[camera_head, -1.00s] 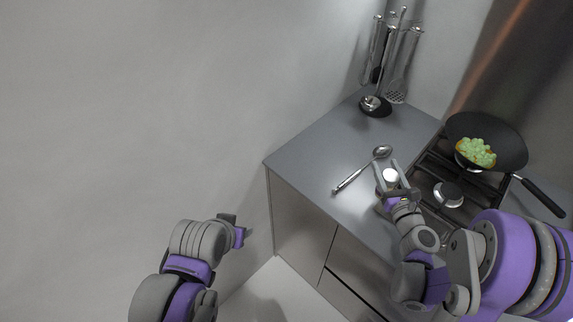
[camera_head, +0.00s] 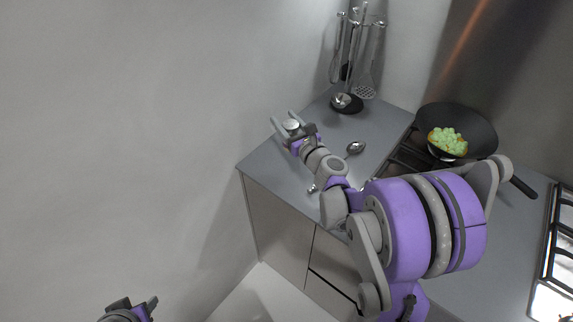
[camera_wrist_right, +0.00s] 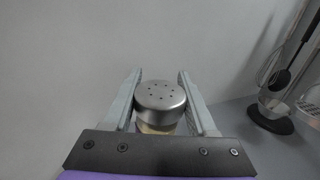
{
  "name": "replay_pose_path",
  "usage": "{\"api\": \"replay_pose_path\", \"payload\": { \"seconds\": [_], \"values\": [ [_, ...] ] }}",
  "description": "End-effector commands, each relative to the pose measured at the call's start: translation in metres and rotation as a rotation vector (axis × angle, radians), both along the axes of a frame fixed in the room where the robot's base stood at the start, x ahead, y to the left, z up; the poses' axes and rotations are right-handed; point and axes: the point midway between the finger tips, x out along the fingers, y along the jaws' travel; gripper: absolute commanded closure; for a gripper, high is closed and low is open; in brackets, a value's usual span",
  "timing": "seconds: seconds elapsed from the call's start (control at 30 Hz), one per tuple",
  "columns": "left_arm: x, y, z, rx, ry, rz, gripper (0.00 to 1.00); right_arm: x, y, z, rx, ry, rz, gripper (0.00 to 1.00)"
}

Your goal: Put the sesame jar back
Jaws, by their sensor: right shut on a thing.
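The sesame jar, with a round silver lid pierced with small holes (camera_wrist_right: 160,96), is between the fingers of my right gripper in the right wrist view. A pale, yellowish body shows just under the lid. In the head view the jar's lid (camera_head: 291,125) shows between the fingertips of my right gripper (camera_head: 286,122), over the left part of the grey counter (camera_head: 262,165). That gripper is shut on the jar. I cannot tell whether the jar touches the counter. My left gripper (camera_head: 146,306) is at the bottom edge, away from the counter; its jaw state is unclear.
A utensil stand (camera_head: 347,104) with hanging tools is at the counter's back. A spoon (camera_head: 356,147) lies partly hidden behind my right arm. A pan (camera_head: 476,128) with green food sits on the stove. The counter between gripper and stand is clear.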

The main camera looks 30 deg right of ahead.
Motion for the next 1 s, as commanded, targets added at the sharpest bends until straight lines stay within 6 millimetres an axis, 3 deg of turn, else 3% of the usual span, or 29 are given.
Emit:
{"api": "replay_pose_path", "payload": {
  "seconds": [0.2, 0.6, 1.0],
  "values": [
    [-0.004, 0.000, -0.009, 0.000, 0.009, 0.000, 0.50, 0.001, -0.004, -0.037, 0.000, 0.001, -0.008, 1.00],
    [-0.009, 0.000, -0.018, 0.000, 0.017, 0.000, 0.50, 0.001, -0.003, -0.086, 0.000, 0.000, -0.006, 1.00],
    [-0.009, 0.000, -0.020, 0.000, 0.018, 0.000, 0.50, 0.001, -0.003, -0.094, 0.000, -0.001, -0.006, 1.00]
  ]
}}
